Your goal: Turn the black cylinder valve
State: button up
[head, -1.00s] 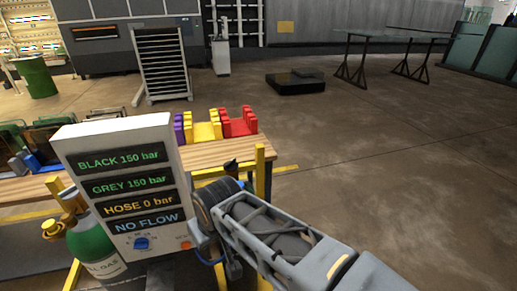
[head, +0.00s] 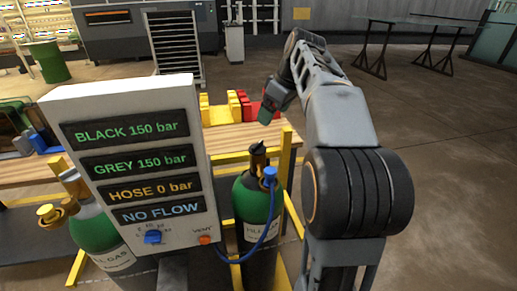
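The black cylinder valve (head: 258,151) sits on top of the right green gas cylinder (head: 257,198), which stands upright in a yellow frame just right of the display panel. A blue fitting (head: 269,176) with a blue hose is on that cylinder's neck, below the valve. My gripper (head: 266,114) is at the end of my raised, bent arm, above the valve in the picture and apart from it. Its fingers are small and partly hidden by my wrist, so I cannot tell whether they are open.
The white panel (head: 120,92) reads black 150, grey 150, hose 0 bar and NO FLOW, with a blue knob (head: 153,237) and orange VENT button (head: 205,240). A left cylinder (head: 95,232) has a yellow valve fitting. A wooden bench (head: 30,172) with coloured blocks stands behind.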

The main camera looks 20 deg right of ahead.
aim_at(258, 144)
jog(key=x, duration=0.9)
jog(key=b+x, duration=0.1)
jog(key=x, duration=0.3)
jog(key=shift+w+d+f, duration=0.2)
jog(key=shift+w+f, duration=0.05)
jog(key=shift+w, duration=0.15)
jog(key=shift+c, duration=0.3)
jog(key=c, duration=0.9)
jog(key=shift+o, duration=0.2)
